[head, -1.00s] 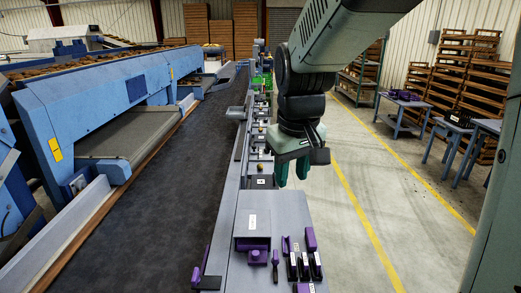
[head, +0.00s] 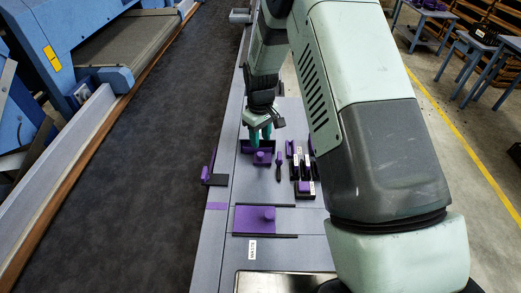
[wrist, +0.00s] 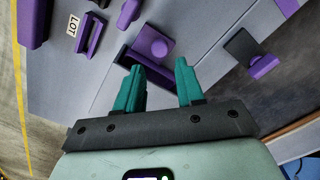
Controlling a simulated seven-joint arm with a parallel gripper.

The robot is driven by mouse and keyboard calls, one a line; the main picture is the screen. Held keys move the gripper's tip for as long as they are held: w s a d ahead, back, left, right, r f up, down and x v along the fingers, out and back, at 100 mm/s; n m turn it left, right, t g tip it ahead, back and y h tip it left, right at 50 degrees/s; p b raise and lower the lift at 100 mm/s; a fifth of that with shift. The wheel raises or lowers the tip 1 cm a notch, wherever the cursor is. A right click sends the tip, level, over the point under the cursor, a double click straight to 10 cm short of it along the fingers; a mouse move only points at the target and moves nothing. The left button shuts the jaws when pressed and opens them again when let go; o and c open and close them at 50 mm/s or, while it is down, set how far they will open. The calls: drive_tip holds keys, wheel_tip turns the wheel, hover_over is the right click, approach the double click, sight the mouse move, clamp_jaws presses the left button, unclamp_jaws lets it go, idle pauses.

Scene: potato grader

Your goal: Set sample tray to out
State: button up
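A small purple tray-like piece with a round knob (head: 262,157) sits at a dark recessed slot on the grey console; it looks like the sample tray, but no label confirms this. My gripper (head: 260,138) points down just behind the knob in the head view. Its two teal fingers stand apart with nothing between them, as the wrist view (wrist: 160,75) also shows. The fingers hide part of the slot. I cannot tell whether they touch the piece.
A second purple plate with a knob (head: 268,214) lies between dark rails nearer me. A purple-handled tool (head: 279,160) and several black-and-purple holders (head: 303,170) stand to the right. A purple and black lever piece (head: 212,172) is at the left edge, beside the dark conveyor belt (head: 140,150).

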sight(260, 154)
wheel_tip(260, 154, down, 7)
drive_tip(key=shift+r, duration=0.2)
clamp_jaws()
idle(0.3)
